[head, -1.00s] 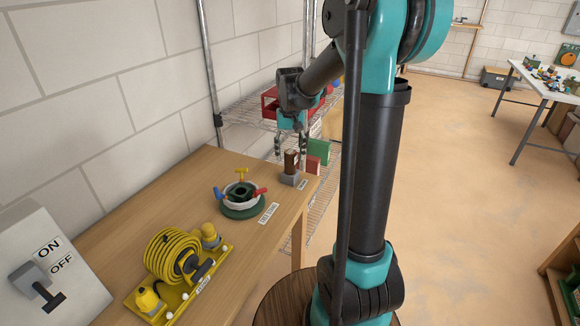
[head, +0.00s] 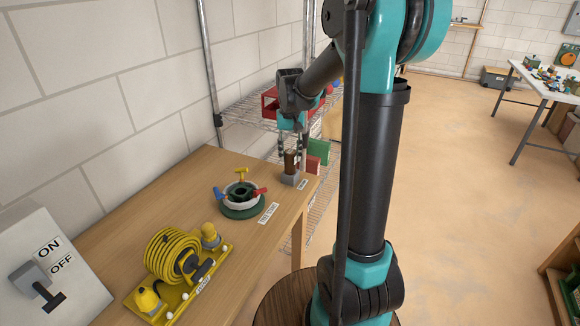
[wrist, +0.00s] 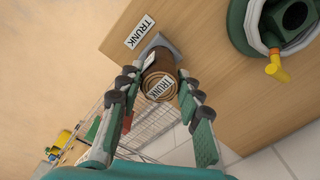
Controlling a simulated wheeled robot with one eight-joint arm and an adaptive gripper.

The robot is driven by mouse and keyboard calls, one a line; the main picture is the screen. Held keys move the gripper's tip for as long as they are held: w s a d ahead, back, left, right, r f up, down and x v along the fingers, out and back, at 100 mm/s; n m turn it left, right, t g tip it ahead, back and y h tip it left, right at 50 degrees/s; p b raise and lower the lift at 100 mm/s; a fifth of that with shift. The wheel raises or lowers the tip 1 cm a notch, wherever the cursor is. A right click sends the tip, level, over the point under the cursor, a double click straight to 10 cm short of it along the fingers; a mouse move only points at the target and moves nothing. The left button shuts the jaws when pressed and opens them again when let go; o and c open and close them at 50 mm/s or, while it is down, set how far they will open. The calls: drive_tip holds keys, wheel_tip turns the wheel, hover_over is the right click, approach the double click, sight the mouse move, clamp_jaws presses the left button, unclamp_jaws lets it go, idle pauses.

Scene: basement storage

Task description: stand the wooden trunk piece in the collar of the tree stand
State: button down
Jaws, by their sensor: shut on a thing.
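The wooden trunk piece (head: 291,161) is a short brown cylinder standing upright in a grey holder (head: 290,178) at the table's far right corner. The wrist view shows the fingers (wrist: 158,88) on either side of the trunk. The tree stand (head: 242,208) is a green ring base with a dark central collar (head: 240,190) and red, blue and yellow screws. The collar is empty.
A yellow cord reel (head: 178,256) on a yellow board and a grey ON/OFF switch box (head: 45,270) are nearer on the wooden table (head: 150,200). A wire shelf (head: 245,112) with a red bin stands behind. Bare tabletop lies between trunk and stand.

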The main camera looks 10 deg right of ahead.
drive_tip(key=shift+r, duration=0.65)
idle(0.3)
drive_tip(key=shift+r, duration=2.35)
